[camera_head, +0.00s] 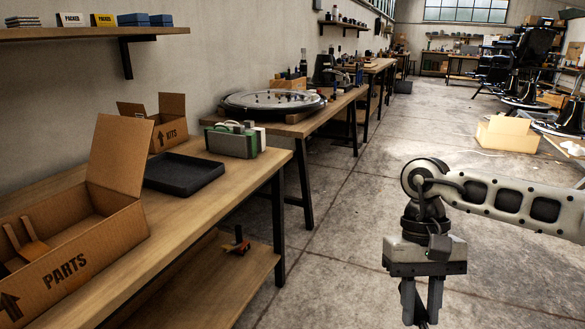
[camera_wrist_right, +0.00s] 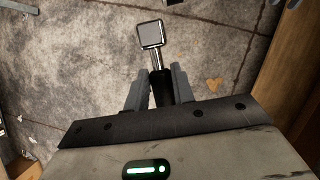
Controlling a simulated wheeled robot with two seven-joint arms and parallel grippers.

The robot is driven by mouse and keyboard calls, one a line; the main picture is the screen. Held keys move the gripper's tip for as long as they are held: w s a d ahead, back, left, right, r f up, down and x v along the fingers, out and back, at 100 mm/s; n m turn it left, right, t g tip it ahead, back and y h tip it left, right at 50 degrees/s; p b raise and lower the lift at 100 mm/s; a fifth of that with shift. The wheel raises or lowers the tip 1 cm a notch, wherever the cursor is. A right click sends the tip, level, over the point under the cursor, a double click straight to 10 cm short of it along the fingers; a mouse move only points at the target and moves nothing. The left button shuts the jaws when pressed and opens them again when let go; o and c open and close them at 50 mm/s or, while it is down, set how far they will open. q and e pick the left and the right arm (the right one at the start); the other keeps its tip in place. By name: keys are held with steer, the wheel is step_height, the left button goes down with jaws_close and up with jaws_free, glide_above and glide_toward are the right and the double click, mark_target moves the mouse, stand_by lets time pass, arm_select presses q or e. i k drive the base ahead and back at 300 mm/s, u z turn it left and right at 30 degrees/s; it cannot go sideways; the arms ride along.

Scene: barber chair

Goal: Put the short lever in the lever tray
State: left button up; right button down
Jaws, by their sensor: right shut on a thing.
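My right gripper (camera_head: 421,308) hangs over the floor to the right of the workbench, fingers pointing down. In the right wrist view the gripper (camera_wrist_right: 158,82) is shut on the short lever (camera_wrist_right: 156,57). The lever has a bright metal shaft, a square metal head at its far end and a dark part between the fingers. In the head view the lever is hard to make out between the fingers. An empty-looking black tray (camera_head: 184,187), which looks like the lever tray, lies on the workbench, well left of the gripper. My left gripper is not in view.
The workbench (camera_head: 190,234) holds an open PARTS box (camera_head: 82,259), a KITS box (camera_head: 170,137) and a green case (camera_head: 232,141). A lower shelf (camera_head: 200,285) holds a small tool (camera_head: 236,244). Open concrete floor (camera_head: 345,215) lies between bench and gripper.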

mark_target(189, 174)
steer(key=z, duration=0.65)
steer(key=i, duration=2)
steer(key=u, duration=2.3)
